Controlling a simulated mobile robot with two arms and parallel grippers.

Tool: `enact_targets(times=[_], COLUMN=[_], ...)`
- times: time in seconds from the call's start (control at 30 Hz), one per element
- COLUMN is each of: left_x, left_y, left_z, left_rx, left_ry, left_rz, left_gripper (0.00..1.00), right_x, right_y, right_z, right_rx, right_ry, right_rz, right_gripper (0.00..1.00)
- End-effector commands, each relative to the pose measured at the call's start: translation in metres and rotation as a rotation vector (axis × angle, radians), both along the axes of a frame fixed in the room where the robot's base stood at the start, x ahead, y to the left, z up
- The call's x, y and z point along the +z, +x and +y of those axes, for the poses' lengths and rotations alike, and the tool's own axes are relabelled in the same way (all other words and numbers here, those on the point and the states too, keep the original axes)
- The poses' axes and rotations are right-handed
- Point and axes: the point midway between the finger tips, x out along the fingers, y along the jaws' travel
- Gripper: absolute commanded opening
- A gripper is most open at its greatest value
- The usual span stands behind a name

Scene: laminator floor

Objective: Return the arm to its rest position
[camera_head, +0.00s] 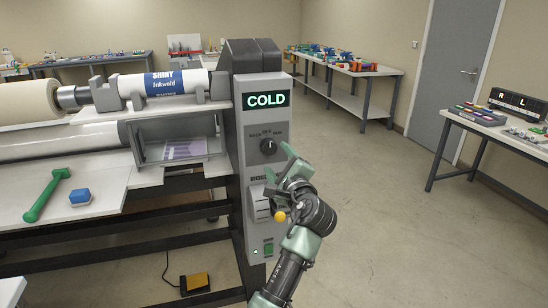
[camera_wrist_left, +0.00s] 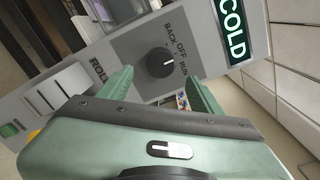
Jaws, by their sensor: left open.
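My left gripper (camera_head: 281,168) is open and empty in front of the laminator's grey control panel (camera_head: 258,190). Its two green fingers show in the left wrist view (camera_wrist_left: 160,90), on either side of the lower panel area near the black dial (camera_wrist_left: 160,62). The dial also shows in the head view (camera_head: 268,146), just above and left of the gripper, with a visible gap. Its white mark seems to point towards RUN. My right gripper is not in view.
A yellow knob (camera_head: 280,216) is beside my wrist. A yellow pedal (camera_head: 195,283) lies on the floor. Tables stand at the back and right; the floor at right is clear.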

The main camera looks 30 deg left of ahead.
Motion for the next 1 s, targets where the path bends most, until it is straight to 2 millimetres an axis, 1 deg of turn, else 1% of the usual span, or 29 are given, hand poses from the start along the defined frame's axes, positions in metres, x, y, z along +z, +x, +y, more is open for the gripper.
enact_targets(times=[0.1, 0.2, 0.67, 0.73, 0.77, 0.87, 0.9, 0.97, 1.0], left_x=[-0.001, 0.000, 0.000, -0.005, -0.010, -0.044, -0.063, -0.097, -0.121], left_y=[-0.007, -0.010, -0.010, -0.011, -0.013, -0.027, -0.036, -0.053, -0.067], left_z=[-0.009, -0.011, -0.011, -0.011, -0.011, -0.012, -0.013, -0.017, -0.021], left_rx=[-0.001, 0.001, 0.001, -0.002, -0.004, -0.016, -0.022, -0.026, -0.024], left_ry=[0.000, 0.000, -0.001, -0.014, -0.031, -0.143, -0.214, -0.342, -0.437], left_rz=[0.000, 0.001, 0.001, -0.001, -0.005, -0.023, -0.033, -0.053, -0.064], left_gripper=[0.65, 0.65, 0.65, 0.65, 0.65, 0.65, 0.65, 0.65, 0.65], right_x=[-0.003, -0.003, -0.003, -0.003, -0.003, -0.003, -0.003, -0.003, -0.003], right_y=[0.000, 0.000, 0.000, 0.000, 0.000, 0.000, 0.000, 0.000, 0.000], right_z=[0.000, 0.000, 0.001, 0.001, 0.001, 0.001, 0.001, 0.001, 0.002], right_rx=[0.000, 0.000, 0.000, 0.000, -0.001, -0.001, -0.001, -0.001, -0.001], right_ry=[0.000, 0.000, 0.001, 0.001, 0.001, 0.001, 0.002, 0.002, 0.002], right_rz=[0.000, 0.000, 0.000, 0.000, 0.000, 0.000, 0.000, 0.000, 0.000], right_gripper=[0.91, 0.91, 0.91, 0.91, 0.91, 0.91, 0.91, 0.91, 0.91])
